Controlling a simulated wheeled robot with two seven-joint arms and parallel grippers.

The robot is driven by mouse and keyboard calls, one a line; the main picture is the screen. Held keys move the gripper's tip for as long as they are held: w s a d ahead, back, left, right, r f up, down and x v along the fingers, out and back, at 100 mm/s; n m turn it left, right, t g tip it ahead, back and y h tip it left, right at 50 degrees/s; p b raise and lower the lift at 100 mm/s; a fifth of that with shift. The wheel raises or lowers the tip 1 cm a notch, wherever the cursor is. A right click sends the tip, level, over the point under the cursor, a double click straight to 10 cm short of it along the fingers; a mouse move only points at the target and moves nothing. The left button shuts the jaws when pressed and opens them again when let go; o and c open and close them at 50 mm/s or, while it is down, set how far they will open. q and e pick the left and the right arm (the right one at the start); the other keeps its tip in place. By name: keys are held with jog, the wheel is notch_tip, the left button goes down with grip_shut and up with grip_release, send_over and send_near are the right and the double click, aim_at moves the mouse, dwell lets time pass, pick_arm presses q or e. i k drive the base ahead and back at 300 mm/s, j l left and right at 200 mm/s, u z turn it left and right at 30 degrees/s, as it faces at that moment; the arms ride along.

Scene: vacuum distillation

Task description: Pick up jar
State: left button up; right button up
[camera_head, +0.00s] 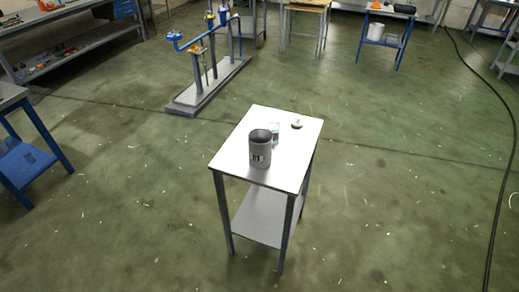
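A small table (233,161) with a pale top, dark legs and a lower shelf stands near the middle of the head view. A grey cylindrical container (260,150) with a dark open top and a small dark-and-white label stands upright near the table's front. Just behind it, partly hidden by it, is a small clear or whitish jar (275,130) with a greenish tint. A small round item (297,124), white with a dark part, lies at the table's back right. Neither of my grippers is in view.
Open green floor (400,210) surrounds the table. A grey platform with blue pipes (205,85) stands behind to the left. A blue-legged bench (30,160) is at the left edge. A black cable (505,110) runs along the floor at the right.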

aim_at(274, 121)
jog(key=i+l, duration=0.15)
jog(key=l, duration=0.2)
jog(key=i+l+u, duration=0.15)
jog(key=l, duration=0.2)
jog(key=i+l, duration=0.1)
jog(key=l, duration=0.25)
jog(key=i+l+u, duration=0.15)
jog(key=l, duration=0.2)
